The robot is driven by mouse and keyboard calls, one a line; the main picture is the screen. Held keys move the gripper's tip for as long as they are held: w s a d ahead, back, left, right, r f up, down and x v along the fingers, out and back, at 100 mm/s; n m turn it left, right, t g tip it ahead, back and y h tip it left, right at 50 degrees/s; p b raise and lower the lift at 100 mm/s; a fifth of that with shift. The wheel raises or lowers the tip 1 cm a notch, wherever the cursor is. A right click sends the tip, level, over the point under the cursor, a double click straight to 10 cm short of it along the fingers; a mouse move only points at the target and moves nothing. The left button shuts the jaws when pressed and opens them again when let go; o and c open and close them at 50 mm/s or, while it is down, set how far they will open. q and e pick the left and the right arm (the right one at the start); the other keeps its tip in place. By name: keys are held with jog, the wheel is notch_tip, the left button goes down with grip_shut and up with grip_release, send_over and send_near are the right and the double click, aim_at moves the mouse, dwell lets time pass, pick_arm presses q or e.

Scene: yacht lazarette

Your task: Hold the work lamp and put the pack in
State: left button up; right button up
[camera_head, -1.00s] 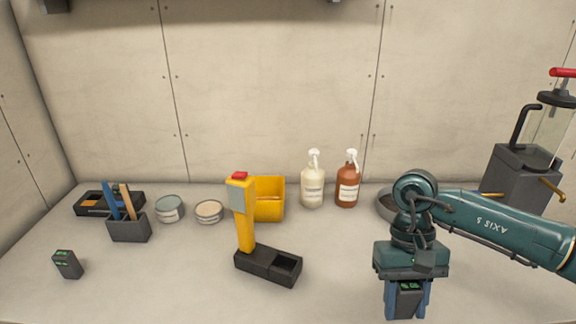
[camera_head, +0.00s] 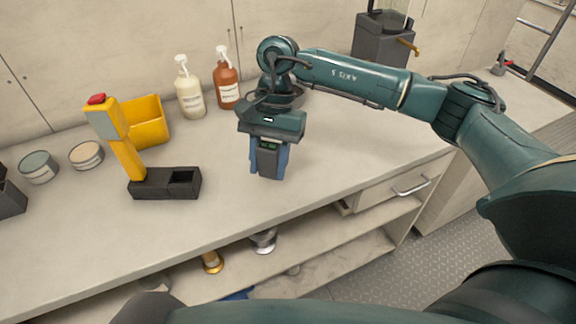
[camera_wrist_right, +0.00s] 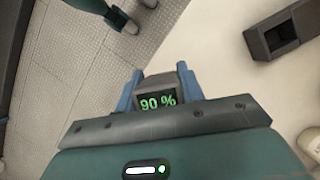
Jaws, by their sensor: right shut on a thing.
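The yellow work lamp (camera_head: 127,158) stands on the counter at the left of the head view. Its black base (camera_head: 150,189) has an open, empty-looking socket on the right side. The base also shows at the upper right of the right wrist view (camera_wrist_right: 262,45). My right gripper (camera_head: 268,170) is shut on a dark pack (camera_head: 268,159) and holds it to the right of the lamp base, apart from it. The pack shows a green 90 % display (camera_wrist_right: 158,102) in the right wrist view. Whether its lower end touches the counter is unclear. My left gripper is out of view.
Behind the lamp stand a yellow bin (camera_head: 150,122), a cream bottle (camera_head: 190,95) and a brown bottle (camera_head: 226,88). Two tins (camera_head: 86,156) sit left of it. Counter between pack and lamp base is clear. Shelves with brass items (camera_head: 212,262) lie below the front edge.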

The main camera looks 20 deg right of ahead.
jog(key=w+a+r+m+t+h+b, duration=0.1)
jog(key=w+a+m+t+h+b, duration=0.25)
jog(key=m, duration=0.75)
jog(key=w+a+r+m+t, duration=0.1)
jog(key=w+a+m+t, duration=0.1)
jog(key=w+a+m, duration=0.6)
jog(key=w+a+m+t+h+b, duration=0.15)
jog(key=a+m, duration=0.35)
jog(key=m, duration=0.8)
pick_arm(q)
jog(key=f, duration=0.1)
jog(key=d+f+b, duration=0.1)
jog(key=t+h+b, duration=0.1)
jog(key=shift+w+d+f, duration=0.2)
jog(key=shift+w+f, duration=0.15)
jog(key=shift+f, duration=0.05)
pick_arm(e)
jog(key=shift+t, duration=0.3)
jog(key=f, duration=0.5)
jog(key=shift+s+d, duration=0.2)
jog(key=shift+d, duration=0.05)
